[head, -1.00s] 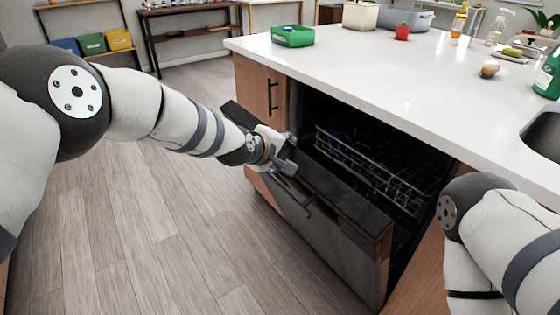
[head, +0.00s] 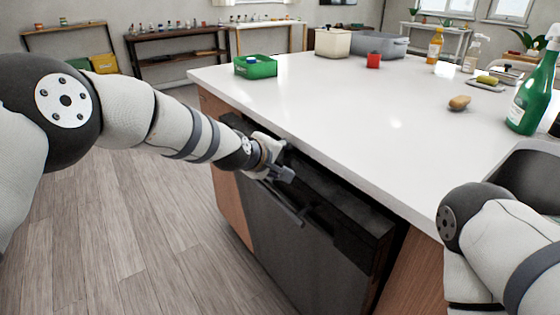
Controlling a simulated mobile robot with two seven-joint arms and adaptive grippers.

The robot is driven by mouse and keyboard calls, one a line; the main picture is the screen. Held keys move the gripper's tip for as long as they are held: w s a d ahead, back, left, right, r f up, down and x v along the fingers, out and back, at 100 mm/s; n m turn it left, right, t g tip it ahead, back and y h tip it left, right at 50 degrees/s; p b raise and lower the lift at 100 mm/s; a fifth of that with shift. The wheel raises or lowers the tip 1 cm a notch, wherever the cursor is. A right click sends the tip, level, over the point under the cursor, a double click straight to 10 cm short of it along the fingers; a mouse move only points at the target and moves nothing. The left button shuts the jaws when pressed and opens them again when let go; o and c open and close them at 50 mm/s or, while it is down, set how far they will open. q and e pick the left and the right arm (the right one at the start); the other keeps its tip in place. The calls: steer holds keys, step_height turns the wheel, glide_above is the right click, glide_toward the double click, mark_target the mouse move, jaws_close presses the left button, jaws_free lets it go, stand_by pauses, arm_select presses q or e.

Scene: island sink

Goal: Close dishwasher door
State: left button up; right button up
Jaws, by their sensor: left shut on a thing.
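The dishwasher door (head: 293,252) is dark grey and stands nearly upright under the white island counter. A narrow gap shows between its top edge and the opening, widest toward the right. The rack inside is hidden. My left gripper (head: 282,174) is at the upper part of the door, next to the door's bar handle (head: 283,205). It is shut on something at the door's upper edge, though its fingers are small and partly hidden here. My right arm shows at the lower right, but its gripper is out of view.
A sink (head: 530,178) lies at the right. The wooden floor at the left is clear.

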arm_select(q)
steer(key=shift+d, duration=0.2)
steer(key=o, duration=1.5)
steer(key=shift+c, duration=0.2)
steer(key=shift+r, duration=0.1)
steer(key=v, duration=0.7)
steer(key=shift+s+a, duration=0.3)
steer(key=shift+r, duration=0.1)
steer(key=shift+c, duration=0.3)
